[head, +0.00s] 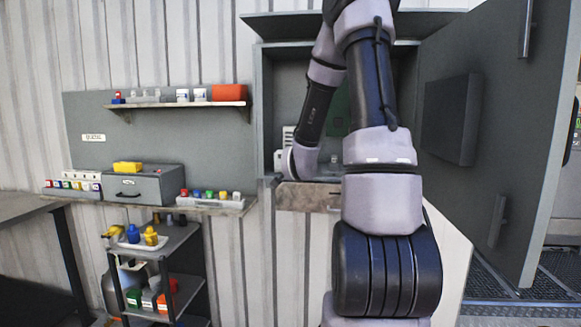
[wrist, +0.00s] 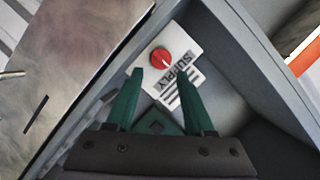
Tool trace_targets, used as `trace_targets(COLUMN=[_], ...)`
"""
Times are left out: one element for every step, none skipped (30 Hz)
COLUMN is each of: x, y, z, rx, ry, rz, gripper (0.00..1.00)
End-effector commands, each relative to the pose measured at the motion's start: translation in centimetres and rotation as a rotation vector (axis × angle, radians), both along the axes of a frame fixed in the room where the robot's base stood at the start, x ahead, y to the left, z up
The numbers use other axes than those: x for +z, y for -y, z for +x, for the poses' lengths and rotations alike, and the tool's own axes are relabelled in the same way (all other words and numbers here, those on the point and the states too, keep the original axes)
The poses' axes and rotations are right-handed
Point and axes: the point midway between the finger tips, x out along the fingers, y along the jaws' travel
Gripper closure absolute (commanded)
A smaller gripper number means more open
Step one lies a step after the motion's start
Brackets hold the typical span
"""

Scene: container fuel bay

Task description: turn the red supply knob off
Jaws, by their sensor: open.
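The red supply knob (wrist: 160,58) sits on a white plate (wrist: 190,52) marked SUPPLY in the wrist view. A pale line shows on the knob's face. My gripper (wrist: 160,76) is open, with its two green fingers spread and nothing between them. The fingertips lie just below the knob in the picture, one to each side of it. I cannot tell how far they are from it in depth. In the head view my arm reaches into the open grey cabinet (head: 265,95) and hides the knob and my gripper.
The cabinet door (head: 490,130) stands wide open at right. A worn panel (head: 305,197) juts out below the cabinet opening and fills the left of the wrist view. A shelf (head: 180,104) with small items, a grey drawer box (head: 143,188) and a trolley (head: 160,250) stand at left.

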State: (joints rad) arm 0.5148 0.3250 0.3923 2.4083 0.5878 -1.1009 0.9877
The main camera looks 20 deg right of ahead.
Motion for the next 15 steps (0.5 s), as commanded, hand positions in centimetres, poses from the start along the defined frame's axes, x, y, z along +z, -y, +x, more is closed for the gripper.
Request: trace_targets(x=[-0.3,-0.5,-0.6,-0.7,-0.8,-0.9,-1.0,-1.0,-1.1,-1.1,-1.1,-1.2,-1.2,-1.2,-1.2], y=[0.3,0.5,0.7,0.9,1.0,1.2,1.3,1.4,1.5,1.5,1.6,1.6,1.7,1.7,1.7], z=[0.9,1.4,2.0,2.4,2.8,3.3,3.6,3.9,4.2,4.3,4.5,4.6,4.7,4.7,4.7], rx=[-0.001,-0.001,0.0,0.0,0.001,0.001,0.001,0.001,0.001,0.002,0.002,0.001,0.001,0.001,0.001], ry=[0.0,-0.001,-0.001,-0.001,-0.001,0.0,0.0,0.0,0.0,0.0,0.0,-0.001,-0.001,-0.001,-0.001], rz=[0.003,0.003,0.002,0.002,0.002,0.001,0.001,0.0,0.0,-0.001,-0.001,-0.001,-0.001,-0.001,-0.001], gripper=[0.47,0.47,0.47,0.47,0.47,0.47,0.47,0.47,0.47,0.47,0.47,0.47,0.47,0.47,0.47])
